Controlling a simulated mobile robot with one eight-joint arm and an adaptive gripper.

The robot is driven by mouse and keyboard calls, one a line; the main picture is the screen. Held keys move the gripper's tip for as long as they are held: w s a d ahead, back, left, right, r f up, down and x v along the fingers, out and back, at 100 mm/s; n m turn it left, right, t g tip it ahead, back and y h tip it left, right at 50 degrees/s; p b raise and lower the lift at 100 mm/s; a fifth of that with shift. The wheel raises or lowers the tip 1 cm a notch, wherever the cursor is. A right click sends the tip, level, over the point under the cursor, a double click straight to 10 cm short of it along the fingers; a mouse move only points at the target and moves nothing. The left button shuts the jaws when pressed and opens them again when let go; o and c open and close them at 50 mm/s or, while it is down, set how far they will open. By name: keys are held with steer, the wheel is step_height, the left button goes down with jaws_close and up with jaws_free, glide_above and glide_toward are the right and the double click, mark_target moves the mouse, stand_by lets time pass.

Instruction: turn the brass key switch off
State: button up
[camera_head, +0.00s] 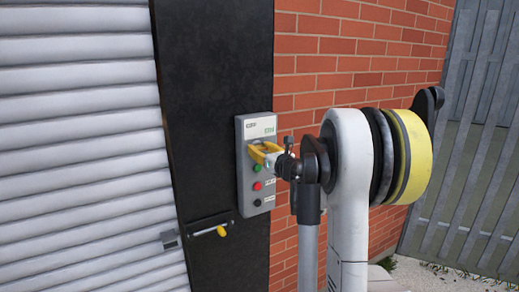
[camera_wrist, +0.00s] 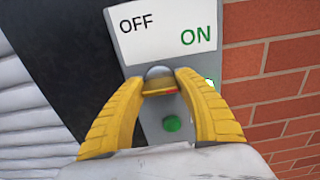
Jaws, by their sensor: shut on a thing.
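A grey control box (camera_head: 242,190) is fixed to a black panel beside the brick wall. Its white label (camera_wrist: 162,30) reads OFF at left and ON at right, with ON in green. My gripper (camera_head: 262,151) reaches the box just below the label. In the wrist view its two yellow fingers (camera_wrist: 160,84) are closed around the key switch (camera_wrist: 159,72), of which a rounded grey metal part shows between the tips. Most of the key is hidden by the fingers, so I cannot tell which way it points.
A green button (camera_head: 256,168), a red button (camera_head: 257,186) and a black button (camera_head: 257,202) sit below the switch. A white roller shutter (camera_head: 80,130) is at left and a grey fence (camera_head: 470,150) at right.

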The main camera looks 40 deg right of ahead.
steer(key=n, duration=0.4)
steer(key=shift+b, duration=0.35)
steer(key=n, duration=0.9)
steer(key=shift+n+b, duration=0.3)
steer(key=shift+b, duration=0.1)
steer(key=shift+n, duration=2.1)
steer(key=o, duration=1.2)
